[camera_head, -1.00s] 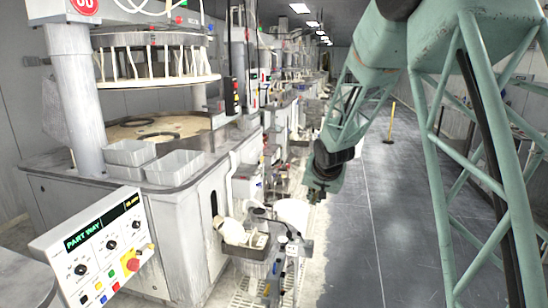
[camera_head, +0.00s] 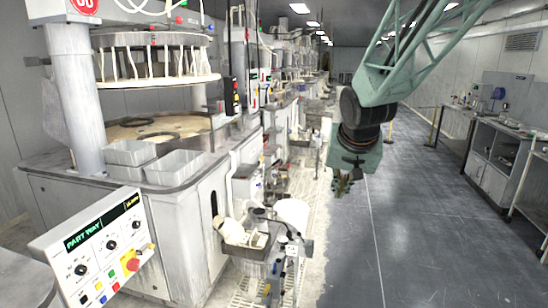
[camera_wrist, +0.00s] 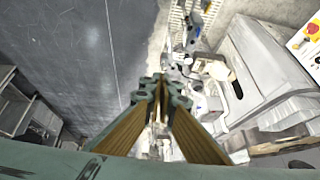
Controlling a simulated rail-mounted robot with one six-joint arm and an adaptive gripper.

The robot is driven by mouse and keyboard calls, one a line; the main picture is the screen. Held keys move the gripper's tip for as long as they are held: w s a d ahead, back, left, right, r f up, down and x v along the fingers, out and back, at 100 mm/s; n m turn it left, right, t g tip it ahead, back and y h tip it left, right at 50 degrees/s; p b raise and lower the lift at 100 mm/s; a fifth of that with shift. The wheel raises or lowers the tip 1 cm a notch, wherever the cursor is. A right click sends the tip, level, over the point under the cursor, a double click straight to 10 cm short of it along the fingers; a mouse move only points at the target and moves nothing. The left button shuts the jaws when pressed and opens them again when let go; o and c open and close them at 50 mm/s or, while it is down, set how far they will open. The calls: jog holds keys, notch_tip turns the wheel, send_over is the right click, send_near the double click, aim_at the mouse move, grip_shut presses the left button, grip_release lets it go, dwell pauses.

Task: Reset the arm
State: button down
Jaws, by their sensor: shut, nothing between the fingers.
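My gripper (camera_head: 341,187) hangs from the green lattice arm over the aisle, right of the machine row in the head view. It points down and holds nothing. In the wrist view my gripper (camera_wrist: 160,84) shows two wood-coloured fingers with dark metal joints, their tips together. The fingers are shut and nothing shows between them. The gripper appears clear of the machines and the floor.
A polishing machine (camera_head: 120,215) with grey bins (camera_head: 172,167) stands at left, its control panel (camera_head: 95,250) in front. A cart with a tray (camera_head: 245,247) stands beside it. Cabinets (camera_head: 495,155) line the right wall. The aisle floor (camera_head: 430,235) is clear.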

jog(key=s+d+r+n+g, duration=0.1)
jog(key=s+r, duration=0.3)
jog(key=s, duration=0.8)
jog(key=s+d+r, duration=0.1)
jog(key=s+r, duration=0.2)
jog(key=s, duration=0.9)
jog(key=s+f+n+g, duration=0.1)
jog(key=s, duration=2.3)
jog(key=shift+a+f+n+g, duration=0.2)
jog(key=shift+n+g, duration=0.1)
